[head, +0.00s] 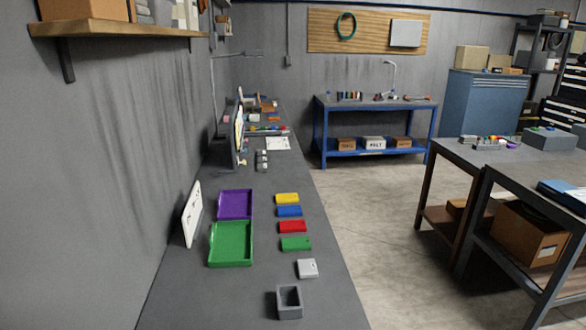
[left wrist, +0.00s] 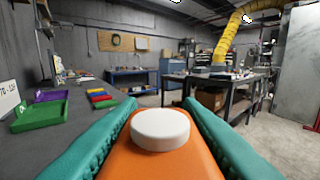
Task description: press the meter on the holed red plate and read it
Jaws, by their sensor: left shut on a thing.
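My left gripper (left wrist: 161,106) shows in the left wrist view, its teal fingers shut on an orange body (left wrist: 160,163) with a white round cap at its end, apparently the meter. No readout shows on it. The red plate (head: 292,227) lies flat on the grey bench in the head view, between a blue plate (head: 289,211) and a green plate (head: 295,244). No hole can be made out on it at this size. The held meter is apart from the plates, which lie farther off at the left in the wrist view. My right gripper is in neither view.
A yellow plate (head: 287,198) and a light grey plate (head: 307,268) share the row. A purple tray (head: 235,192) and a green tray (head: 231,244) lie left of it. A grey open box (head: 289,314) stands nearest; a white card (head: 192,215) leans by the wall.

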